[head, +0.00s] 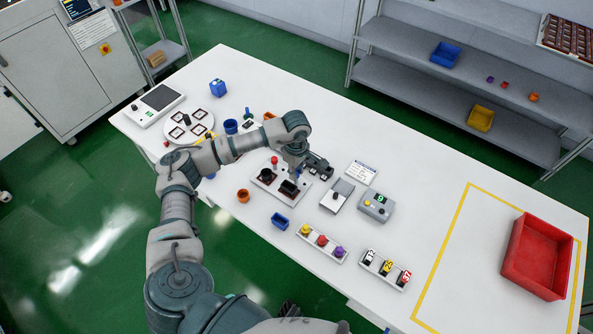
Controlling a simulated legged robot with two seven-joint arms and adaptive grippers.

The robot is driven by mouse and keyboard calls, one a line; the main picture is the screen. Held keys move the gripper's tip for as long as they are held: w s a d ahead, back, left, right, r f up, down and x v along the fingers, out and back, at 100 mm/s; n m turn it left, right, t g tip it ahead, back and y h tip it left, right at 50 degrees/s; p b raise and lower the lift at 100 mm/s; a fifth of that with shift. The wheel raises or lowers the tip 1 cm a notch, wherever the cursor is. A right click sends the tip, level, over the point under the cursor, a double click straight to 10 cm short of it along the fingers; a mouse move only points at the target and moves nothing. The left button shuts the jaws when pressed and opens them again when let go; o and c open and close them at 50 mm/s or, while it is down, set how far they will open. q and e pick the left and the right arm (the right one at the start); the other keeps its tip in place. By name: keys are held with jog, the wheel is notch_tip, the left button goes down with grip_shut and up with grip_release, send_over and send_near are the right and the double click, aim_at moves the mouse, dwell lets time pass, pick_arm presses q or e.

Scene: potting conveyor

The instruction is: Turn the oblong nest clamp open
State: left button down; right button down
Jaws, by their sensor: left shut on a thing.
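The nest fixture is a pale plate (262,186) near the middle of the white table. It has a dark round nest (267,175) on the left and a dark oblong nest (289,188) on the right. A red knob (274,160) stands at the plate's back edge. My left gripper (296,177) points down at the back of the oblong nest, shut on the oblong nest clamp there. The gripper and wrist hide the clamp, so its turn angle cannot be told. My right gripper is not in view.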

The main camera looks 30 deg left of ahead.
pick_arm(q)
jog(key=shift+w+a+r, duration=0.1)
jog(key=shift+w+r, duration=0.1)
jog(key=shift+r, duration=0.05)
jog(key=c, duration=1)
grip_release()
jog(key=shift+f, duration=0.15)
jog(key=shift+s, duration=0.1)
notch_tip(320, 180, up, 12)
jog(key=shift+a+f, duration=0.1)
